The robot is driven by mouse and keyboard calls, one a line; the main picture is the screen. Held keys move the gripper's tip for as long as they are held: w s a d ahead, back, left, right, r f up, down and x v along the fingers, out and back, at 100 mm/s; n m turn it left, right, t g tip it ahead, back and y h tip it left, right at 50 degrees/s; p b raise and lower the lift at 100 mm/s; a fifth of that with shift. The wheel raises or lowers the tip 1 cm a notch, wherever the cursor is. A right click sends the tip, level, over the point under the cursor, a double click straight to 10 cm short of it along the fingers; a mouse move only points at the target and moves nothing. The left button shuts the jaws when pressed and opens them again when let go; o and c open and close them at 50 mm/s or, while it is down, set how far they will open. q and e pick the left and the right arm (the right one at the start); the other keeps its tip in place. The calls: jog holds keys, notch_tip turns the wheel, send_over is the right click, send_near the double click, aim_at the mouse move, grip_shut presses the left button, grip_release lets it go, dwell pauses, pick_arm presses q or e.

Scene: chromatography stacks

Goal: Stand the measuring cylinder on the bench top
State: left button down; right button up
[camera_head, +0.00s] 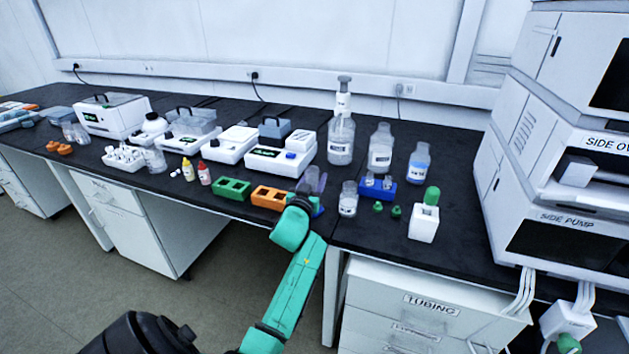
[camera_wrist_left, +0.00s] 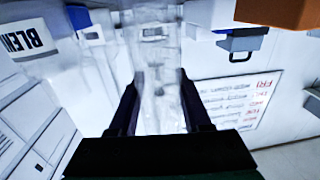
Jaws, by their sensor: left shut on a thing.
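The measuring cylinder (camera_wrist_left: 158,85) is clear and see-through. In the left wrist view it runs lengthwise between the two dark fingers of my left gripper (camera_wrist_left: 160,98), which is shut on it. In the head view a clear, greyish vessel (camera_head: 313,180), which looks like the cylinder, shows just above the end of my teal left arm, over the front part of the black bench top (camera_head: 260,214). The arm hides its lower part, so I cannot tell whether its base touches the bench. My right gripper is not in view.
A green rack (camera_head: 232,188) and an orange rack (camera_head: 268,198) stand left of my left gripper; a blue piece (camera_head: 318,207) shows beside it. A tall bottle (camera_head: 341,140) stands behind.

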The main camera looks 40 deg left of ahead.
pick_arm(q)
jog(key=shift+f, duration=0.15)
jog(key=shift+c, duration=1.8)
grip_release()
jog(key=shift+r, duration=0.25)
jog(key=v, duration=1.2)
jog(key=shift+f, duration=0.1)
